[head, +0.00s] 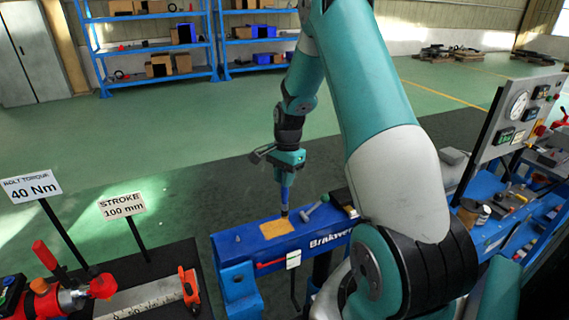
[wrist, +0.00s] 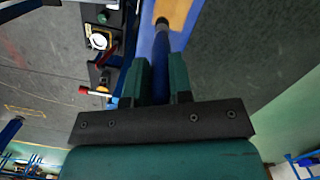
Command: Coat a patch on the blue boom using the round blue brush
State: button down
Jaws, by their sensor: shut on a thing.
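My gripper (head: 287,172) points down above the blue boom (head: 231,243) and is shut on the round blue brush (head: 285,192). In the wrist view my gripper (wrist: 160,85) has its two green fingers on either side of the blue brush handle (wrist: 161,72). The brush hangs upright, its dark tip near the right edge of an orange-tan patch (head: 276,229) on the boom's top. I cannot tell whether the tip touches the boom. Part of the patch (wrist: 173,12) also shows beyond the brush in the wrist view.
A hammer-like tool (head: 315,208) lies on the boom just right of the brush. A gauge panel (head: 518,112) and a cluttered blue bench (head: 505,215) stand at the right. Signs reading 40 Nm (head: 35,187) and 100 mm (head: 121,206) stand at the left. The floor behind the boom is clear.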

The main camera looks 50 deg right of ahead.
jog(key=shift+r+p, duration=0.75)
jog(key=shift+r, duration=0.5)
